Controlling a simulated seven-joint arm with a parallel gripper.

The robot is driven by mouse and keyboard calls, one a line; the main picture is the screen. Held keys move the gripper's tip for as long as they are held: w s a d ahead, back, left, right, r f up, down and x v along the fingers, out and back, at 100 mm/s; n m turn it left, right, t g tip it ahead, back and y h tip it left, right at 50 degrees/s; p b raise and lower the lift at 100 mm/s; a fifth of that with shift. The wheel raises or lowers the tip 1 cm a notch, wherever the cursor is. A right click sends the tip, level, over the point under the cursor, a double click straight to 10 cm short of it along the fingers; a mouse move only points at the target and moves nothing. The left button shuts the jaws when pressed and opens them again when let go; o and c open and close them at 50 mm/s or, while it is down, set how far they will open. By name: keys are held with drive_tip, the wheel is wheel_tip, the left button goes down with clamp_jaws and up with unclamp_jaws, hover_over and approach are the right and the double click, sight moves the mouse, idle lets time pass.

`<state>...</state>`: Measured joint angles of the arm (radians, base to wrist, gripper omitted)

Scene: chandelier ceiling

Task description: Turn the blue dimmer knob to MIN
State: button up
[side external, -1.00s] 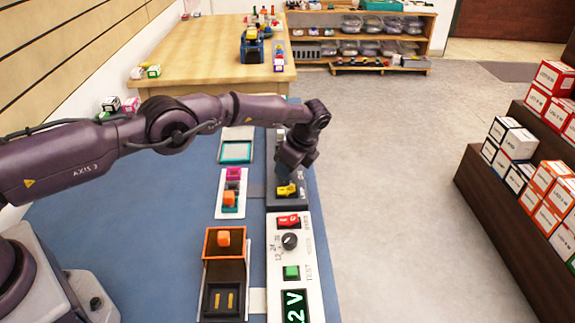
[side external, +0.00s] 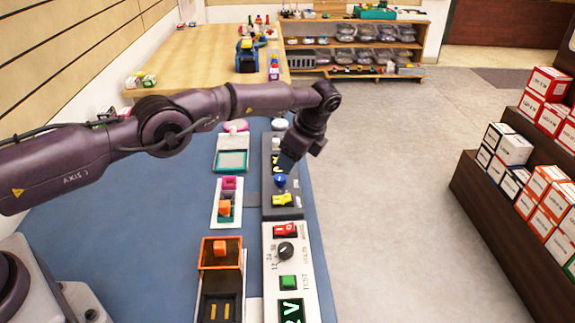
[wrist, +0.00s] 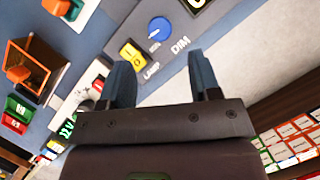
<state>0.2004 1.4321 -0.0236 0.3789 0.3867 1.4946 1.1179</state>
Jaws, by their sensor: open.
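The blue dimmer knob (side external: 280,181) sits on the dark grey panel, just beyond the yellow lamp switch (side external: 282,200). In the wrist view the round blue knob (wrist: 159,29) has a light pointer line, and small lettering below it is too small to read surely. "DIM" is printed beside it. My gripper (side external: 289,163) is above the panel, a little beyond the knob and apart from it. In the wrist view my gripper (wrist: 160,68) shows two blue fingers spread apart with nothing between them, and the knob lies ahead of the gap.
A white panel (side external: 268,305) with a red switch, black selector knob and green button stands nearer the camera. An orange-rimmed box (side external: 203,254) and a small white block board (side external: 217,214) lie to the left. Shelves of boxes stand at right.

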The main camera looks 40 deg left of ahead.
drive_tip(key=shift+d+r, duration=0.1)
drive_tip(key=shift+r, duration=0.15)
wheel_tip(320, 180, up, 6)
drive_tip(key=n+h, duration=0.5)
drive_tip(key=n, duration=0.4)
hover_over(280, 177)
drive_tip(key=shift+t, duration=0.4)
wheel_tip(280, 177, down, 13)
drive_tip(key=shift+f, duration=0.1)
